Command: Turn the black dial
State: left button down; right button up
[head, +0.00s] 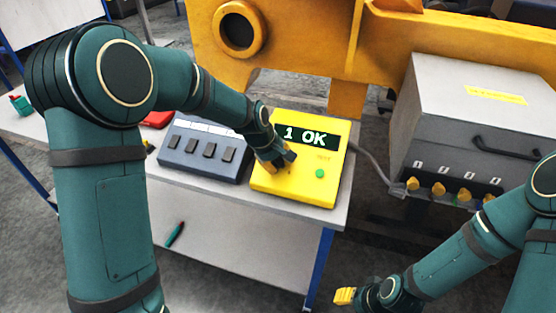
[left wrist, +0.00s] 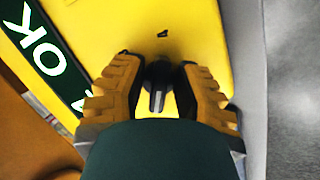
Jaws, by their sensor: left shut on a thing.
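The yellow box (head: 290,194) lies on the white table with a dark display (head: 304,136) that reads "1 OK" and a green button (head: 319,173). The black dial (left wrist: 157,88) shows on the box face in the left wrist view, with a "4" printed by it. My left gripper (left wrist: 160,95) is shut on the dial, one yellow finger on each side. In the head view my left gripper (head: 276,163) covers most of the dial. My right gripper (head: 345,296) is low over the floor, away from the box, and its fingers are too small to judge.
A grey box with several black switches (head: 206,148) sits left of the yellow box. A grey cabinet (head: 455,125) with several yellow knobs stands to the right. A large yellow casting (head: 310,50) stands behind. A green pen-like object (head: 175,234) shows below the switch box.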

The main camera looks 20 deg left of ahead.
pick_arm(q)
jog(key=shift+s+m+g+p, duration=0.1)
jog(key=shift+m+g+p, duration=0.35)
jog(key=shift+m, duration=0.75)
jog(key=m+y+p, duration=0.1)
jog(key=m, duration=0.1)
jog(key=shift+f+m, duration=0.1)
jog(key=shift+m, duration=0.2)
jog(key=shift+a+m+y, duration=0.1)
jog(key=shift+m+y, duration=0.3)
jog(key=shift+m, duration=0.8)
jog(key=shift+s+a+f+m+g+y, duration=0.1)
jog(key=shift+m+g+y, duration=0.25)
jog(key=shift+m, duration=1.25)
jog(key=c, duration=1)
grip_release()
